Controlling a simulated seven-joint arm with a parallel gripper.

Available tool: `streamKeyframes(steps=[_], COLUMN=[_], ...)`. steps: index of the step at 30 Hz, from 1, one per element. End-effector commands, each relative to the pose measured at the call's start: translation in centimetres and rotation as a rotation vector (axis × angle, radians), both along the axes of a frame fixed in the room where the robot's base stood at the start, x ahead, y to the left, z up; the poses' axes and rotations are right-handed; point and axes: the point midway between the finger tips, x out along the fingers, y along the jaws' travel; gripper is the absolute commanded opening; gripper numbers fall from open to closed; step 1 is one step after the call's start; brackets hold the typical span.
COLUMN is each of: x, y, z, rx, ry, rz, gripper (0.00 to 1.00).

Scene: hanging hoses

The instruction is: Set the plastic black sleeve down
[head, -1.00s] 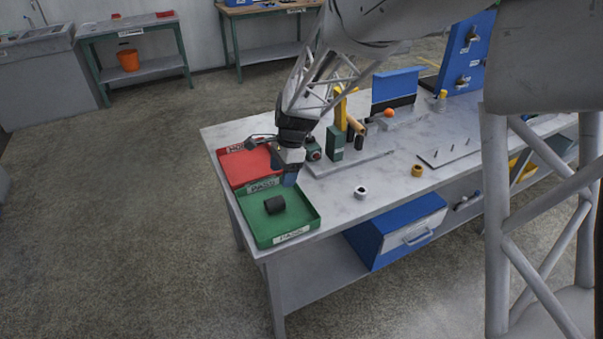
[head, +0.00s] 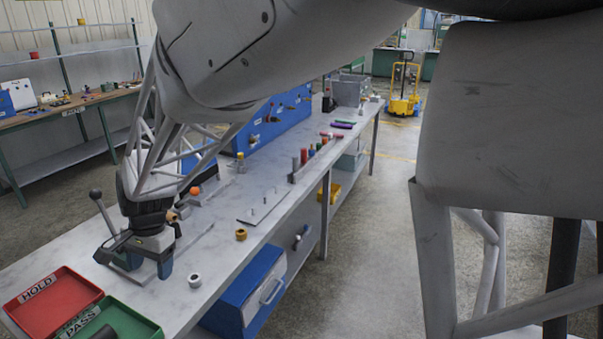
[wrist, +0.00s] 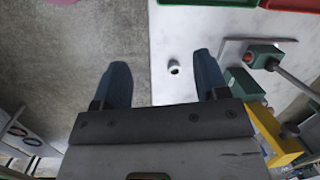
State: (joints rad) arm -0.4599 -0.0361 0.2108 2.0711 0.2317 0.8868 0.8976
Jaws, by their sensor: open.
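The black sleeve (head: 104,333) lies in the green PASS tray (head: 142,326), at the bottom left of the head view and partly cut off by the picture's edge. My gripper (head: 148,268) is empty, beyond the trays and apart from the sleeve. A strip of the green tray (wrist: 230,3) shows at the top there; the sleeve is not in that view.
The red HOLD tray (head: 75,295) adjoins the green one. A white ring (head: 194,280) and a yellow ring (head: 241,234) lie on the bench. A blue box (head: 243,290) sits below the bench top. Fixtures stand close around my gripper.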

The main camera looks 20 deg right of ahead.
Motion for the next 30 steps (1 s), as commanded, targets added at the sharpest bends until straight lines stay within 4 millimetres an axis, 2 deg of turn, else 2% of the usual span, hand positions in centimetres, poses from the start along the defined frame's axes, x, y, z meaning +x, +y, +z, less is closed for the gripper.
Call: streamKeyframes(steps=[1,3,12,21,30], x=[-0.5,-1.2,-5.2,-10.5,-16.6], y=[-1.6,-3.7,-12.0,-19.2,-25.2], z=[1.2,2.2,5.4,7.6,8.5], rx=[0.002,0.0,-0.024,-0.067,-0.129], ry=[-0.021,-0.043,-0.132,-0.209,-0.274], rz=[0.015,0.043,0.163,0.28,0.397], gripper=[0.67,0.67,0.67,0.67,0.67])
